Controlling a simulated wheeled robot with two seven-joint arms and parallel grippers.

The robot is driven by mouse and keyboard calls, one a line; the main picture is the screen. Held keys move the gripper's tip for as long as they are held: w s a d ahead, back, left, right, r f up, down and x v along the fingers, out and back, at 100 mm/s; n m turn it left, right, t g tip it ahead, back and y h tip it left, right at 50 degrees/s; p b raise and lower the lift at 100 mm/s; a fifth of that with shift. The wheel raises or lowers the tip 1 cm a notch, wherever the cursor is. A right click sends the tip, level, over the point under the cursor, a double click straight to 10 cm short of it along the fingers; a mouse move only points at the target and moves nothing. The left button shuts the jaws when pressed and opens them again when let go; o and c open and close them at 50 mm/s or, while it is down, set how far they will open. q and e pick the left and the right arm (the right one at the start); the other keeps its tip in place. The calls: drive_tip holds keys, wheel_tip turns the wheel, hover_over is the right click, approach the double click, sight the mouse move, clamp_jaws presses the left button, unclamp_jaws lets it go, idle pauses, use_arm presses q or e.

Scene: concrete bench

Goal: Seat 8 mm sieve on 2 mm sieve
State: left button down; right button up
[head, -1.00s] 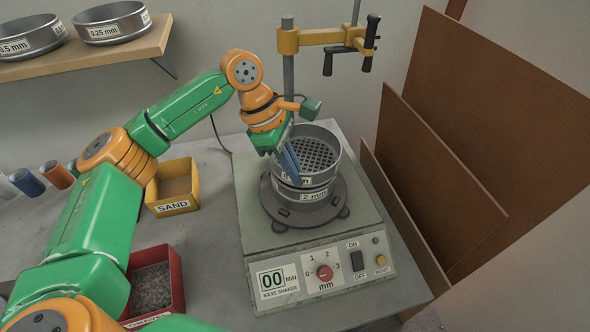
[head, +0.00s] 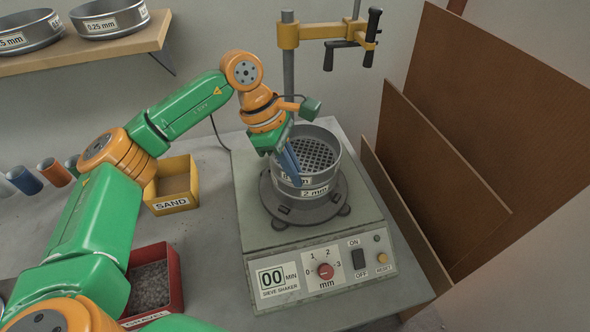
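The 8 mm sieve (head: 323,176), a grey metal ring with a coarse perforated plate, sits on top of the 2 mm sieve (head: 315,192) on the shaker. The two rims look lined up and level, with no clear gap between them. The upper sieve's label is partly covered by my gripper. My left gripper (head: 290,165) is at the left wall of the 8 mm sieve, its blue fingers closed on that wall; the far finger is mostly hidden. My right gripper is out of view.
The sieve shaker (head: 240,200) has a post with a yellow clamp arm (head: 318,32) above and behind the sieves. A yellow sand bin (head: 173,203) and red gravel bin (head: 176,290) stand left. Brown boards (head: 430,180) lean at right. More sieves (head: 108,20) sit on the shelf.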

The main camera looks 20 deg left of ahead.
use_arm(q)
drive_tip(key=c, duration=1)
unclamp_jaws()
drive_tip(key=shift+r, duration=0.1)
drive_tip(key=b+v, duration=0.1)
drive_tip(key=v, duration=0.5)
drive_tip(key=shift+a+r, duration=0.25)
drive_tip(key=shift+r, duration=0.25)
